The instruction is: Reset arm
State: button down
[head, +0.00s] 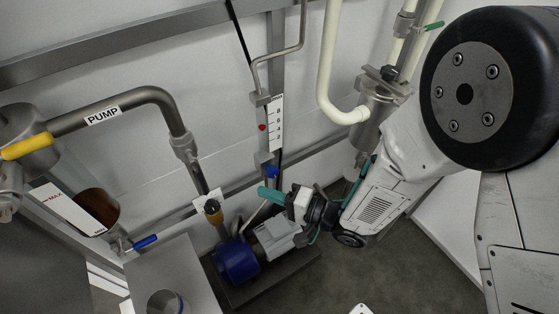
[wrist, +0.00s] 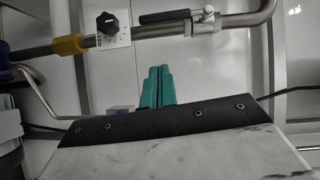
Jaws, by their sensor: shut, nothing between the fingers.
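My gripper (head: 270,194) has teal fingers and extends left from my white arm in the head view. It appears in front of the wall piping, above the blue and grey pump (head: 237,262). In the wrist view the gripper (wrist: 157,72) points up the picture with its two teal fingers together. Nothing shows between the fingers. They appear apart from the pipe and dial behind them.
A pipe labelled PUMP (head: 103,116) runs at the left, with a yellow handle (head: 28,146) and a blue handle (head: 145,241) nearby. A flow gauge (head: 276,123) stands behind my gripper. A black dial (wrist: 108,22) shows in the wrist view. Dark floor (head: 420,265) lies open lower right.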

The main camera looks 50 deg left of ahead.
jog(key=w+d+f+n+t+h, duration=0.3)
jog(key=w+d+f+t+h, duration=0.3)
jog(key=w+f, duration=0.25)
jog(key=w+d+r+t+h, duration=0.2)
jog(key=w+d+r+h, duration=0.3)
jog(key=d, duration=0.4)
jog(key=w+d+r+t+h, duration=0.25)
jog(key=w+d+r, duration=0.25)
jog(key=w+d, duration=0.35)
jog(key=s+d+r+m+g+h, duration=0.1)
jog(key=d+r+m+h, duration=0.1)
jog(key=d+r, duration=0.55)
jog(key=s+d+r+m+g+h, duration=0.15)
jog(key=d+r, duration=0.35)
jog(key=d, duration=0.6)
jog(key=s+d+r+m+t+y, duration=0.1)
jog(key=s+d+r+m, duration=0.4)
jog(key=s+d+r, duration=0.8)
jog(key=d+r, duration=0.1)
jog(key=d, duration=0.2)
jog(key=shift+s+d+r+m, duration=0.3)
jog(key=shift+d+r+m, duration=0.05)
jog(key=shift+d+r, duration=0.05)
